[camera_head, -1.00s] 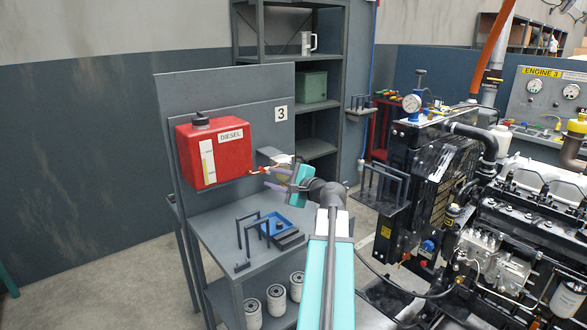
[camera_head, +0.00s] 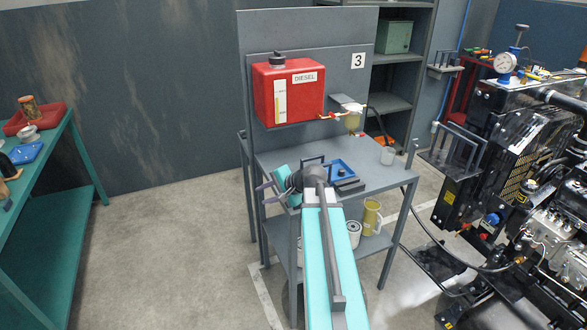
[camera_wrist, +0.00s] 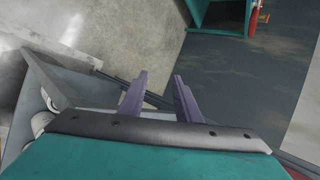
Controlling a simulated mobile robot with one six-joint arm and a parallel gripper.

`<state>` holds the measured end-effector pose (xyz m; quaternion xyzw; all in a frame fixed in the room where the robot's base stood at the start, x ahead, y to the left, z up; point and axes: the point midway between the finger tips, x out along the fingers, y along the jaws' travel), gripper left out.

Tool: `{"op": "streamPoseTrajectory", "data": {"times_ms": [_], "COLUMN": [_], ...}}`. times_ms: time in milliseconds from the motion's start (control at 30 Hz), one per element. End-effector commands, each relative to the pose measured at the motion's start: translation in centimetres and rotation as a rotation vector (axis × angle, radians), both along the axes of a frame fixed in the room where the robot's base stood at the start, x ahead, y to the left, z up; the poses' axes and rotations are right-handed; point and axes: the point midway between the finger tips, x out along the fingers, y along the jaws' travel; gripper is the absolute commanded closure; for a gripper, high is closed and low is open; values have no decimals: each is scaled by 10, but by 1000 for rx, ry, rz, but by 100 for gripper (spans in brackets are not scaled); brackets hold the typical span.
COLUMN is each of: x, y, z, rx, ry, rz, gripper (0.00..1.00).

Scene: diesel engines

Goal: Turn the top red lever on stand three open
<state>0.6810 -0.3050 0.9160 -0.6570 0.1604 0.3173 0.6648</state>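Stand three (camera_head: 307,38) is a grey stand with a "3" label and a red diesel tank (camera_head: 308,92). In the head view, a small red lever (camera_head: 327,116) sits on the fuel line at the tank's lower right, beside a clear filter bowl (camera_head: 352,120). My gripper (camera_head: 261,196) is in front of the stand's left side, below and left of the lever and well apart from it. Its purple fingers point left, away from the lever. In the wrist view the fingers (camera_wrist: 161,76) are spread with nothing between them. The lever does not show there.
The stand's shelf (camera_head: 290,158) holds a blue tray (camera_head: 341,168), black brackets and a clear cup (camera_head: 388,156). A yellow jug (camera_head: 371,216) stands below. The engine (camera_head: 510,170) is at right, a green bench (camera_head: 45,215) at left. Floor between bench and stand is clear.

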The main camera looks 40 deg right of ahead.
Motion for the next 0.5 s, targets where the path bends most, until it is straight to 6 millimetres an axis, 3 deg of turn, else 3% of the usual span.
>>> {"op": "streamPoseTrajectory", "data": {"times_ms": [33,100,500], "x": [1,2,-25], "y": [22,46,173], "z": [-15,-33,-129], "rx": [-30,-74,-336], "ry": [30,69,272], "rz": [53,122,544], "gripper": [70,70,70]}}
